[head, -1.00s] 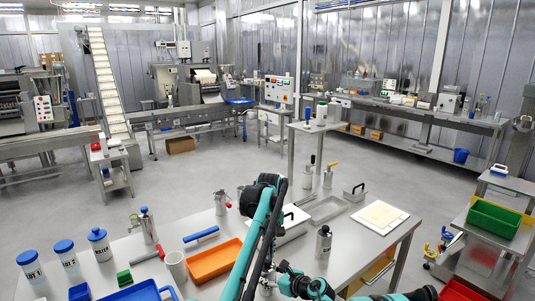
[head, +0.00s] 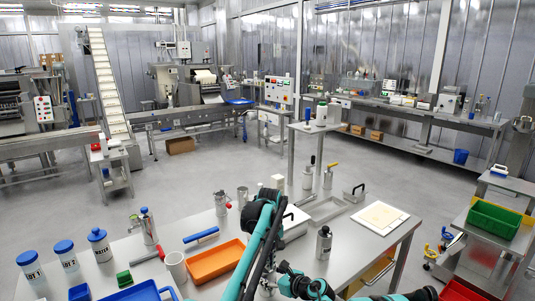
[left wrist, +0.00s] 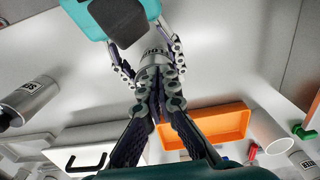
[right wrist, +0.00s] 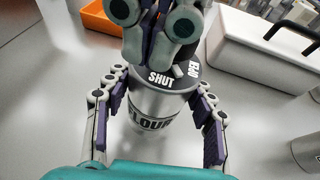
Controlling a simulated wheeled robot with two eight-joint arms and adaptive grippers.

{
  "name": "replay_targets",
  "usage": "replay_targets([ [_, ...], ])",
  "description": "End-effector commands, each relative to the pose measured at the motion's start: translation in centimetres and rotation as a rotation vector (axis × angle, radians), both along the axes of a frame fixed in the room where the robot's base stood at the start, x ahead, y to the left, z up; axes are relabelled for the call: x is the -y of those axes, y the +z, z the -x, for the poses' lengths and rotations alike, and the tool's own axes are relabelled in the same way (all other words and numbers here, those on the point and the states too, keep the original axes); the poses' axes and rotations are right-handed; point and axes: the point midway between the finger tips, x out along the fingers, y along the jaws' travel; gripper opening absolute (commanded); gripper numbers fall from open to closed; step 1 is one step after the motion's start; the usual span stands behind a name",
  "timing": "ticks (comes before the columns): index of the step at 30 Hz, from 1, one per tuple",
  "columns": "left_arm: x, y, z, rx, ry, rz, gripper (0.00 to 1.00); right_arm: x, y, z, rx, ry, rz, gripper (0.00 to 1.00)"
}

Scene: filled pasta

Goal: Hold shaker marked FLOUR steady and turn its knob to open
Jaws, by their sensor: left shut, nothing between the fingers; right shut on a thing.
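The FLOUR shaker (right wrist: 152,112) is a silver cylinder standing upright, with a dark lid marked SHUT and OPEN. A small grey tab (right wrist: 178,72) shows on the lid between the two words; the rest of the knob is hidden by my left gripper. My right gripper (right wrist: 158,88) is shut on the shaker's body, a finger on each side. My left gripper (right wrist: 163,48) is shut with nothing between its fingers, its tips over the lid. In the left wrist view its tips (left wrist: 158,82) overlap the shaker (left wrist: 154,57). The arms hide the shaker in the head view.
An orange tray (head: 214,262), a blue roller (head: 201,235) and a white cup (head: 175,266) are left of my arms. A white box with a black handle (right wrist: 262,45) is close by. Blue-lidded jars (head: 100,247) stand far left.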

Motion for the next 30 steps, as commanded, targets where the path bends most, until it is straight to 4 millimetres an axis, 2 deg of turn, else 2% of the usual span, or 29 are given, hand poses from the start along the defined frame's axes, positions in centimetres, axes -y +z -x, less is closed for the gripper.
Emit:
replay_targets([
  [11, 0.0, 0.0, -0.3, 0.001, 0.001, -0.001, 0.00, 0.0, 0.0, 0.0, 0.000, 0.000, 0.000, 0.14],
  [30, 1.6, 0.0, -1.2, 0.001, 0.000, -0.001, 0.00, 0.0, 0.0, 0.0, -0.001, 0.000, 0.001, 0.14],
])
